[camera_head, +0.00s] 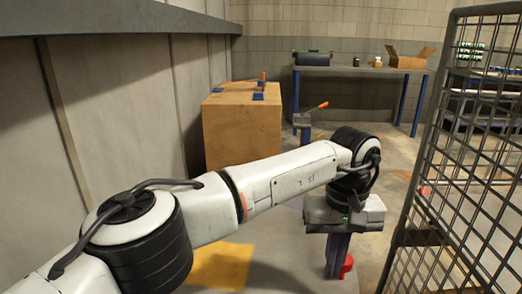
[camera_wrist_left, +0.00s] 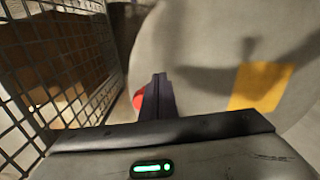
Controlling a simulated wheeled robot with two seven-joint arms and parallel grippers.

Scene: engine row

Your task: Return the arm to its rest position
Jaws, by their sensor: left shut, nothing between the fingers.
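My left arm stretches in from the lower left of the head view, white with black joints. My left gripper (camera_head: 335,268) points down at its end, over the floor. Its dark fingers are together with nothing between them; they also show together in the left wrist view (camera_wrist_left: 160,84). A red object (camera_head: 347,264) shows just behind the fingers; it is partly hidden by them in the left wrist view (camera_wrist_left: 138,99). I cannot tell what it is. My right gripper is not in view.
A wire mesh panel (camera_head: 462,165) stands close on the right of the gripper. A wooden crate (camera_head: 240,135) stands beyond the arm, by the left wall. A workbench (camera_head: 350,70) with a cardboard box (camera_head: 408,61) is at the back. A yellow floor patch (camera_head: 220,266) lies left of the gripper.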

